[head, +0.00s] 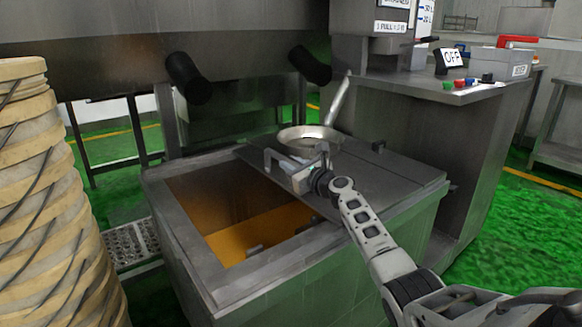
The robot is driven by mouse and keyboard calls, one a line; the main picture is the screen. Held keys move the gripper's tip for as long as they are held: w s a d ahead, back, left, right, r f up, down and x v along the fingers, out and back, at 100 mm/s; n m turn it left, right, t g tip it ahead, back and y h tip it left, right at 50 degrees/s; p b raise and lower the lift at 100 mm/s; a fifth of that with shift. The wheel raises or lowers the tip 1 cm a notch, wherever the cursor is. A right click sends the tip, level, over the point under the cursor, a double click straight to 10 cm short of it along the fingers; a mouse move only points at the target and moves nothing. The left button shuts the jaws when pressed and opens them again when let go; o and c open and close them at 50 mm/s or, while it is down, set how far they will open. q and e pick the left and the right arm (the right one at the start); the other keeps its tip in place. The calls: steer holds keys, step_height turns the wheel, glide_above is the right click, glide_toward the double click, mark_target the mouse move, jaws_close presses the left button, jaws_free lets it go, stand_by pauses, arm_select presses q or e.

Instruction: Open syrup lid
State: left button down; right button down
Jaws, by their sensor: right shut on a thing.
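The syrup lid (388,181) is a flat grey metal plate on the right part of the syrup tank (185,232). The left part of the tank stands uncovered, and orange-brown syrup (262,232) shows inside. A raised handle (270,155) stands at the lid's left side. My right gripper (300,172) is at this handle and shut on it; the fingers are small and partly hidden by the wrist. My right arm reaches in from the lower right across the lid. My left gripper is out of view.
A metal ladle (312,134) rests on the lid's far side, its handle leaning up. Stacked pale trays (40,200) stand at the left. A control cabinet (455,140) with an OFF sign stands behind right. A large steel drum (150,50) hangs over the back.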

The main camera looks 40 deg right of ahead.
steer(key=c, duration=1.3)
jaws_free()
steer(key=shift+a, duration=0.1)
steer(key=shift+s+p, duration=0.4)
arm_select(q)
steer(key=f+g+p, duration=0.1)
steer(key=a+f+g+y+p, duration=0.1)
steer(key=p, duration=0.1)
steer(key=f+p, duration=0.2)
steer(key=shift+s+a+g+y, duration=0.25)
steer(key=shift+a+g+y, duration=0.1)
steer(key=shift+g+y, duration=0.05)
arm_select(e)
steer(key=s, duration=1.5)
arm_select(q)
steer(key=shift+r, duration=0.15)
arm_select(e)
steer(key=shift+r, duration=0.1)
